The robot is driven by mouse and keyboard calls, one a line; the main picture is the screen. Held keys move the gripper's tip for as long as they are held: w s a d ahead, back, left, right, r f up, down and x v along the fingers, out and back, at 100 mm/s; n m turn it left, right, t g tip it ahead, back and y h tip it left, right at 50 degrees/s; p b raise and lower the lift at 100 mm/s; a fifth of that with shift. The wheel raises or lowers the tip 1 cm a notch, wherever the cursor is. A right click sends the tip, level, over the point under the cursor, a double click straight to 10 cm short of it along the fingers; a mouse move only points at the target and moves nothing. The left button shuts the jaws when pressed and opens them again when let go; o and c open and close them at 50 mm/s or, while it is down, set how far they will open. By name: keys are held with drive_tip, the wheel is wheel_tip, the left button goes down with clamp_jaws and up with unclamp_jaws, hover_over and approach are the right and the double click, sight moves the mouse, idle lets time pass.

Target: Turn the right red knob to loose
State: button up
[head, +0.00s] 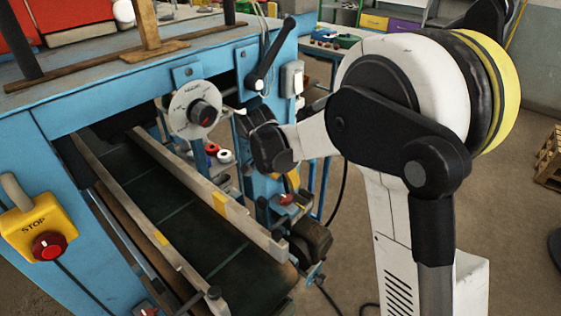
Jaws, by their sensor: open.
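A red knob (287,199) sits low on the right side of the blue machine (40,150), beside the conveyor's right rail. A second red knob (146,311) is partly cut off at the bottom edge, left of the belt. My gripper (260,118) is black and small in view, in front of the machine's right post, above the right red knob and apart from it. It is open and appears empty; its fingers are hard to make out against the machine. The right knob's marking is too small to read.
A round dial (195,110) with a dark, red-centred knob is left of my gripper. A black lever (268,58) is above it. A yellow STOP box (38,225) is at left. The green belt (190,215) runs below. Open floor lies right.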

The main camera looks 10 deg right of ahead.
sight(291, 193)
drive_tip(key=shift+w+f, duration=0.25)
drive_tip(key=shift+w, duration=0.3)
drive_tip(key=shift+f, duration=0.2)
drive_tip(key=b+x, duration=0.3)
drive_tip(key=x, duration=0.7)
drive_tip(key=shift+s+d+f, duration=0.1)
drive_tip(key=shift+d+f, duration=0.05)
clamp_jaws()
